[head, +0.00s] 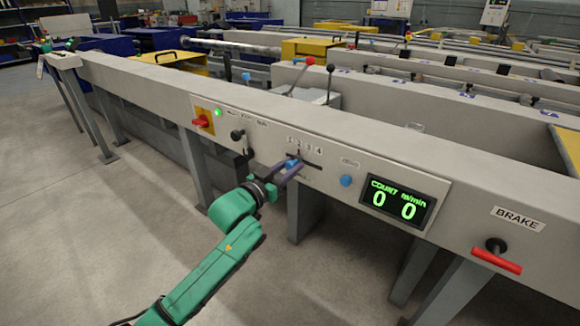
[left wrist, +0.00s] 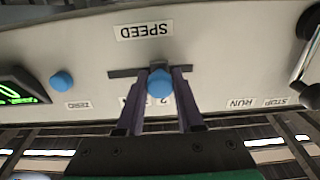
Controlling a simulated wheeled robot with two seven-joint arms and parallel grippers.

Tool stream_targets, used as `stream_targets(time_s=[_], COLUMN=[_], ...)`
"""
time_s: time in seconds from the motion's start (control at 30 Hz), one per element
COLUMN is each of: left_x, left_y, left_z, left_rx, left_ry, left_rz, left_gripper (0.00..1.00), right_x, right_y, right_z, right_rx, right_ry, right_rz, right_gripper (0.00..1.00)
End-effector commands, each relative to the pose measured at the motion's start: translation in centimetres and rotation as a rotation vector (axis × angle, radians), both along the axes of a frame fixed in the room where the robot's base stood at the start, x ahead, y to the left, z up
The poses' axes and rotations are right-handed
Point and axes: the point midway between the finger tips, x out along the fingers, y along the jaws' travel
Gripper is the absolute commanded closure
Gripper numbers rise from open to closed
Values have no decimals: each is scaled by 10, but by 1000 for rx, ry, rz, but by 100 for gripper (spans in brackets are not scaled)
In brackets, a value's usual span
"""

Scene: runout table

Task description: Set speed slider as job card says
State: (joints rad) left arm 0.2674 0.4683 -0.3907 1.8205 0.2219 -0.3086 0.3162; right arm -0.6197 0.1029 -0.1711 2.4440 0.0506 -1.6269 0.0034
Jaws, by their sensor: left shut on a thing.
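The speed slider's blue knob (head: 291,163) sits in a dark slot (head: 312,164) on the grey panel, with the numbers 1 to 4 (head: 304,144) above it. My left gripper (head: 288,170) is shut on the knob. In the left wrist view, which is upside down, the fingers stand either side of the blue knob (left wrist: 160,84) under the SPEED label (left wrist: 145,31). The knob is toward the low-number side of the slot; its exact mark is partly hidden by the fingers. No readable job card shows. My right gripper is not in view.
A blue ZERO button (head: 346,181) and a display (head: 397,203) reading 0 and 0 are right of the slider. A black run/stop lever (head: 238,135), a red switch (head: 201,122) and a green light (head: 218,113) are left. A red brake handle (head: 497,261) is far right.

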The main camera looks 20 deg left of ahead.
Motion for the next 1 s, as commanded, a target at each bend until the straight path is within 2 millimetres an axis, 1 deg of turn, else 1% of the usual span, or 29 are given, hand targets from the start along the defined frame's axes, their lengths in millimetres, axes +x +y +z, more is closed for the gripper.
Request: stream_targets(time_s=[0.13,0.2,0.3,0.4,0.5,0.67,0.7,0.77,0.8,1.0], left_x=[0,2,9,12,13,13,13,13,13,13], left_y=[1,5,20,31,33,34,34,34,34,33], left_z=[-1,1,2,1,0,0,0,0,0,0], left_rx=[1,3,6,3,1,1,1,1,1,0], left_ry=[2,2,3,2,2,1,0,0,0,0], left_rz=[0,0,1,3,3,5,5,5,5,3], left_gripper=[100,100,100,100,100,100,60,37,34,34], right_x=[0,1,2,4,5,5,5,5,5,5], right_y=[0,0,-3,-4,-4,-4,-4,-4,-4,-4], right_z=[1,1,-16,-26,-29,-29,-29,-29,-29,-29], right_rx=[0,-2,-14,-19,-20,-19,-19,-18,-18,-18], right_ry=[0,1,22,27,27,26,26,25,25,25], right_rz=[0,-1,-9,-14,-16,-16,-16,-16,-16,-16], right_gripper=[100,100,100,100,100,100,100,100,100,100])
